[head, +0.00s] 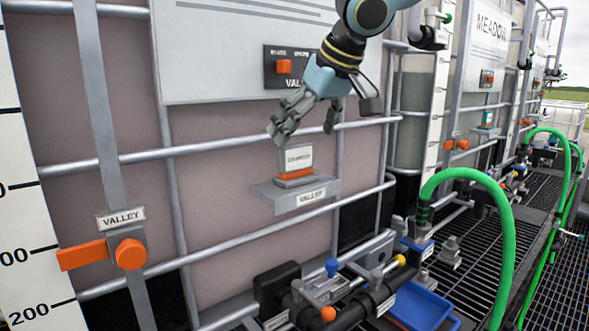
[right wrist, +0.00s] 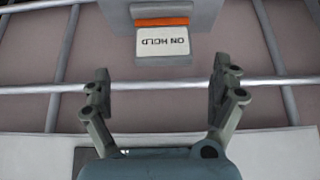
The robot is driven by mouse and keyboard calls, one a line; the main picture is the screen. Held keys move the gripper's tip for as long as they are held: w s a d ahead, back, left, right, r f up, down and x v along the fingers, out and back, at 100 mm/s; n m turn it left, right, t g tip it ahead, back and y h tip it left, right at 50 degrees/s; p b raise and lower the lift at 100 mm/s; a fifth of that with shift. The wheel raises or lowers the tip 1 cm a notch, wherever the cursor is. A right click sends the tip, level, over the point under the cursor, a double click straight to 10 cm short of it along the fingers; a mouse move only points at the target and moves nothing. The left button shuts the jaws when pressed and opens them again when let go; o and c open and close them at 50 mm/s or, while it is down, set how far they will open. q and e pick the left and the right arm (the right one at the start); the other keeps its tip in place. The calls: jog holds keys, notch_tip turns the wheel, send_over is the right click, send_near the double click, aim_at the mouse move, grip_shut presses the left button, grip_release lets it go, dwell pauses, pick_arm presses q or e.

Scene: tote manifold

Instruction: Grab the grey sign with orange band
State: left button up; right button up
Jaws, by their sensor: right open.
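The grey sign with an orange band (head: 297,160) stands upright on a small grey shelf (head: 262,190) labelled VALLEY, on the front of the caged tote. In the right wrist view the sign (right wrist: 163,45) reads ON HOLD upside down, with its orange band (right wrist: 162,22) beside the shelf. My right gripper (head: 305,125) is just above the sign in the head view. In the right wrist view my right gripper (right wrist: 164,87) is open and empty, its fingers to either side of the sign's line and short of it. My left gripper is not in view.
Grey cage bars (head: 230,147) cross the tote close behind the gripper and shelf. A black panel with an orange button (head: 284,66) is above. Green hoses (head: 505,230), black pipework and a blue tray (head: 420,306) are at lower right.

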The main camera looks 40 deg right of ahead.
aim_at(298, 145)
jog(key=shift+w+f, duration=0.2)
jog(key=shift+f, duration=0.7)
jog(key=x, duration=0.2)
jog(key=shift+w+a+f, duration=0.15)
jog(key=shift+w+f, duration=0.05)
jog(key=shift+w, duration=0.1)
jog(key=shift+w+f, duration=0.2)
jog(key=shift+s, duration=0.2)
jog(key=shift+c, duration=0.2)
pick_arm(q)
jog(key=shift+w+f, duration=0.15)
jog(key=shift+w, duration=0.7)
pick_arm(e)
jog(key=shift+w, duration=0.1)
jog(key=c, duration=1.2)
